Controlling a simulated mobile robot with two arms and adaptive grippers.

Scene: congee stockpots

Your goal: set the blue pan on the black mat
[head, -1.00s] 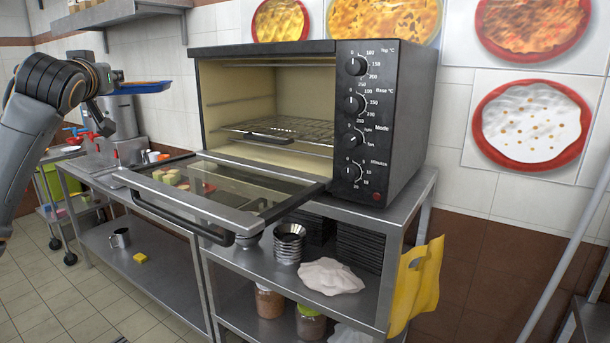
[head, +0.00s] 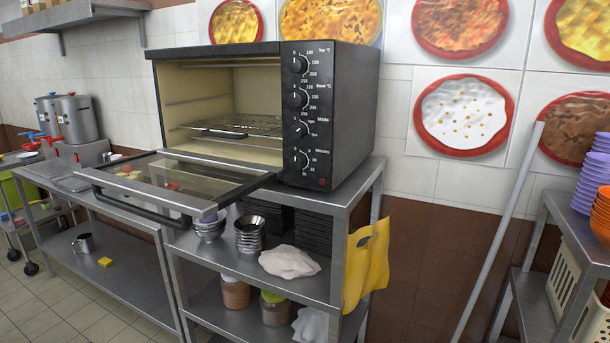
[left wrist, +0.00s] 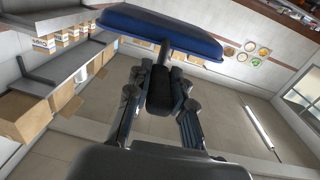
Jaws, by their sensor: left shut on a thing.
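The blue pan (left wrist: 190,36) shows across the top of the left wrist view, seen edge-on. Its dark handle runs down between the fingers of my left gripper (left wrist: 162,80), which is shut on it. The pan is held up in the air, clear of any surface that shows. The inside of the pan is not clear from this angle. Neither my left gripper nor the pan is in the head view now. My right gripper is in no view. I cannot make out a black mat in these frames.
A black oven (head: 335,120) with its door (head: 180,180) hanging open stands on a steel table. Dark stacked trays (head: 309,236), metal bowls (head: 250,234) and a white cloth (head: 288,262) lie on the shelf below. Orange and purple bowls (head: 592,185) stand at the right edge.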

